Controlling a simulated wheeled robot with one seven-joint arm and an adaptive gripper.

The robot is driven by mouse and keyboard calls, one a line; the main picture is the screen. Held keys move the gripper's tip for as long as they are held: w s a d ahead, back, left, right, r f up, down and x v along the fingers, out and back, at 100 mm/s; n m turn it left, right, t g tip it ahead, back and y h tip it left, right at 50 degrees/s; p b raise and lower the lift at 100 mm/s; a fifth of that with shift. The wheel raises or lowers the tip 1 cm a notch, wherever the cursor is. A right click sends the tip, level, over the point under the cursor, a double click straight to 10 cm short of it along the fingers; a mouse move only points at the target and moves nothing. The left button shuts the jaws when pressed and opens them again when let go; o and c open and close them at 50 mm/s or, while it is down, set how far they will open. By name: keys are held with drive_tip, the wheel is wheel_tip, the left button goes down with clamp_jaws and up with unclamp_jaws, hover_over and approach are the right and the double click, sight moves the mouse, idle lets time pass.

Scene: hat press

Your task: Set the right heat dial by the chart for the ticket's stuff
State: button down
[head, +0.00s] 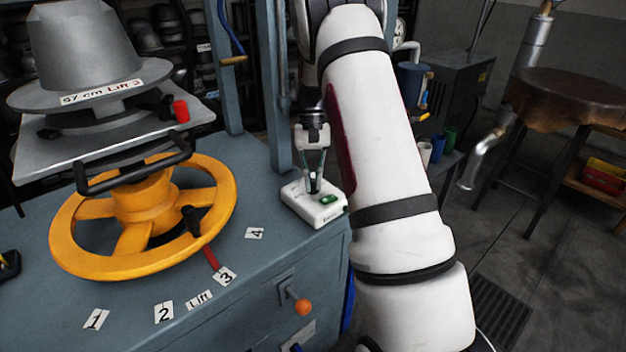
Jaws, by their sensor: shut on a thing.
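My gripper (313,184) points down over a small white box (327,214) on the right end of the blue-grey press bench. Its fingers are shut on a small dark piece, apparently a knob, on top of the box. The fingers cover most of it, so its setting cannot be read. A green patch (328,199) shows on the box beside the fingers, and the lettering on its front is too small to read. I cannot tell any chart, ticket or second heat dial in this view.
A yellow handwheel (83,237) with a red pointer (211,259) at tag 3 stands left on the bench (262,290). Above it a grey hat form (85,50) bears a label "57 cm Lift 3". An orange-knobbed lever (303,307) sticks out in front. Blue posts stand behind my gripper.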

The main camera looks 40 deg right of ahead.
drive_tip(key=shift+w+m, duration=0.1)
drive_tip(key=shift+m, duration=0.2)
drive_tip(key=c, duration=1.7)
unclamp_jaws()
drive_tip(key=shift+r, duration=0.1)
drive_tip(key=v, duration=1.2)
